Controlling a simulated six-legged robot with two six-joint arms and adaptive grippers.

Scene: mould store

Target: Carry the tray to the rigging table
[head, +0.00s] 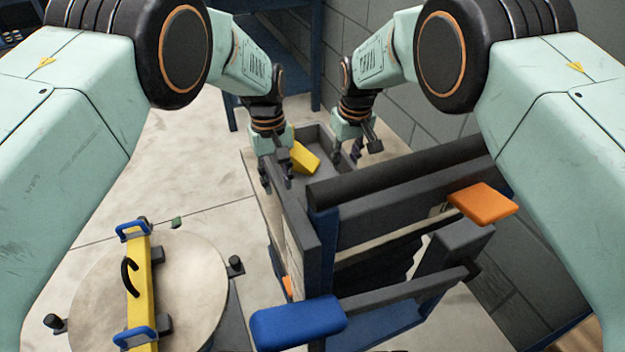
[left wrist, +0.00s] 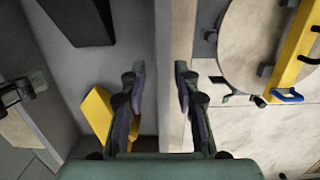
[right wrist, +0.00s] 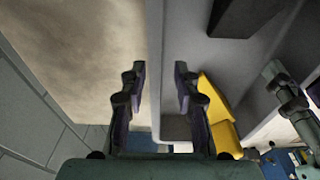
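A grey, open-topped tray (head: 291,213) stands in the middle of the head view, with a yellow block (head: 305,157) inside. My left gripper (head: 276,178) is at its left wall. In the left wrist view, the open fingers (left wrist: 159,78) lie on either side of that wall (left wrist: 162,115), with visible gaps. My right gripper (head: 347,160) is at the far right wall. In the right wrist view, its open fingers (right wrist: 160,78) straddle the wall (right wrist: 154,50), with the yellow block (right wrist: 218,110) just inside. Whether any finger touches the tray is unclear. I cannot tell which surface is the rigging table.
A round pale-topped table (head: 190,285) at lower left bears a yellow bar (head: 138,275) with blue handles. A blue-legged table (head: 314,60) stands behind. A blue frame with an orange pad (head: 482,203) and blue pad (head: 298,321) is close in front.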

